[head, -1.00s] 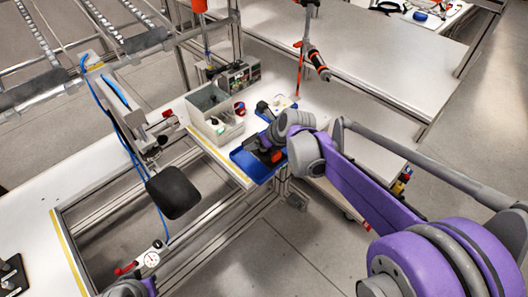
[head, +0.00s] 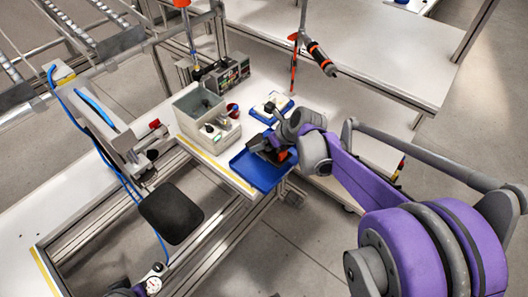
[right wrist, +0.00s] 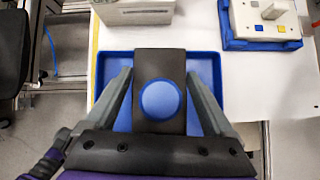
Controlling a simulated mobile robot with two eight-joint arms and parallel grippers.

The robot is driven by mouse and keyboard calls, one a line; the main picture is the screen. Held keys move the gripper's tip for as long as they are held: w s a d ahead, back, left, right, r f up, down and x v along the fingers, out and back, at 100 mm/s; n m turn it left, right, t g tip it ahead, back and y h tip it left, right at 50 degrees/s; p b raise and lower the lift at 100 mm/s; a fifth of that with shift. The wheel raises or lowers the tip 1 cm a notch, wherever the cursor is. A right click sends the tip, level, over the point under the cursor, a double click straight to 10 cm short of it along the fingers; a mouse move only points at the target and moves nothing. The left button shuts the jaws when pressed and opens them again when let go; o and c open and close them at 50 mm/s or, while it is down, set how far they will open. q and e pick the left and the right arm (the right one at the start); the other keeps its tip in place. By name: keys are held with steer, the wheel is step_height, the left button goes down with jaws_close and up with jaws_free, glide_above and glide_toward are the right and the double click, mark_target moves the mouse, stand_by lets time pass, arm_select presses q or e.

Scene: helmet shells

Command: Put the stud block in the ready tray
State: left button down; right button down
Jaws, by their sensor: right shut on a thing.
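A dark block with a round blue knob on top, which I take as the stud block (right wrist: 160,62), is between the fingers of my right gripper (right wrist: 160,75) in the right wrist view. The gripper is shut on it. Behind it lies a shallow blue tray (right wrist: 112,66), with blue showing on both sides of the block. In the head view my right gripper (head: 270,149) is over the back part of this blue tray (head: 256,176) at the bench's front edge. I cannot tell whether the block touches the tray floor.
A hanging orange-black tool (head: 321,58) is above the bench. A dark pad (head: 171,214) is at left.

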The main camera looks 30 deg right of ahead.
mark_target(264, 151)
steer(key=shift+f, duration=2.35)
steer(key=shift+f+b, duration=0.15)
steer(key=shift+b, duration=0.2)
jaws_free()
